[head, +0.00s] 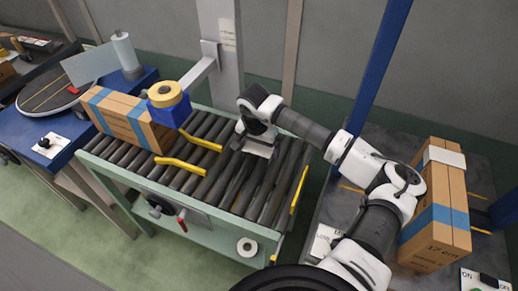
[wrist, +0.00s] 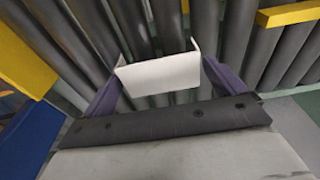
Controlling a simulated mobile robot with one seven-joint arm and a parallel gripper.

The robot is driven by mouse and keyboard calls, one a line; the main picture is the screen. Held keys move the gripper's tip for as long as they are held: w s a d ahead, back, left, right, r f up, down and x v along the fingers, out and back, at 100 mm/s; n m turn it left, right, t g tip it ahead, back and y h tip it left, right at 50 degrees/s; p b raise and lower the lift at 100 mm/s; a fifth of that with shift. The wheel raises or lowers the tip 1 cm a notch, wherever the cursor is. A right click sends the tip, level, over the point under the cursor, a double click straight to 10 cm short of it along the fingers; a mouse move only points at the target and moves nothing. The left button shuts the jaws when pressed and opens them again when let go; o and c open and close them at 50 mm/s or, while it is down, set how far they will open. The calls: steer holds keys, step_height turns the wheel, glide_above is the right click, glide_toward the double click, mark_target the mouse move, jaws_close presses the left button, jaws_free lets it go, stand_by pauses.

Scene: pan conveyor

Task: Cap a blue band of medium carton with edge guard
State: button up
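My gripper (head: 254,151) is above the rollers of the conveyor, right of its middle. In the wrist view, its purple fingers (wrist: 160,84) are closed on the two ends of a white, bent edge guard (wrist: 158,74). The guard is clear of both cartons, with rollers behind it. A brown carton with blue bands (head: 127,118) stands at the conveyor's left end. Another brown carton (head: 439,238) stands at the right; a blue band crosses its lower part and a white piece (head: 444,157) sits over its far top part. I cannot tell which carton is the medium one.
A yellow tape roll (head: 165,94) on a blue holder stands beside the left carton. Yellow guides (head: 181,168) lie over the rollers. A blue post (head: 373,75) rises between the conveyor (head: 186,201) and the right carton. A blue bench (head: 59,135) with a white roll is at left.

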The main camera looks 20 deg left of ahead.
steer(key=c, duration=0.7)
steer(key=shift+r, duration=0.1)
